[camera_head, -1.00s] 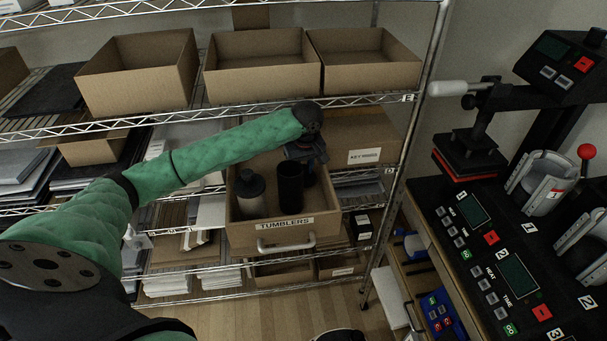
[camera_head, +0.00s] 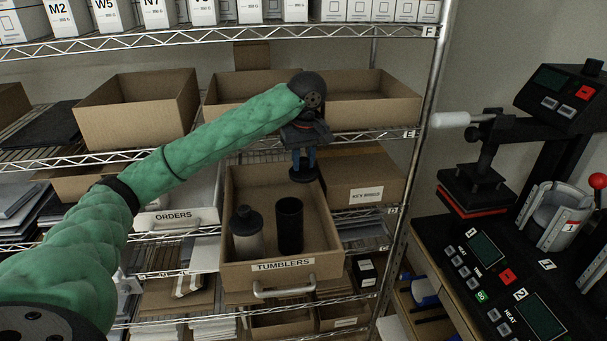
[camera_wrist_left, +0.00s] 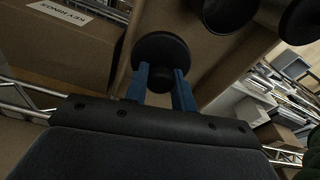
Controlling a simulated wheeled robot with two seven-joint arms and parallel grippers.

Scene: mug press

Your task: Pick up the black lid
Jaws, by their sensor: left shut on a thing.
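The black lid (camera_head: 305,174) is a dark round disc with a knob, held just below the blue fingertips of my left gripper (camera_head: 304,160). The lid also shows in the left wrist view (camera_wrist_left: 162,54), with the left gripper (camera_wrist_left: 163,84) shut on its knob. It is above the back right part of the open cardboard drawer marked TUMBLERS (camera_head: 283,266). My right gripper is in neither view.
A KEY RINGS box (camera_head: 366,194) is right beside the drawer. Open cardboard boxes (camera_head: 137,105) stand on the shelf above, close to my arm. A wire shelf edge (camera_head: 380,136) runs behind the gripper. A press machine (camera_head: 490,260) stands at the right.

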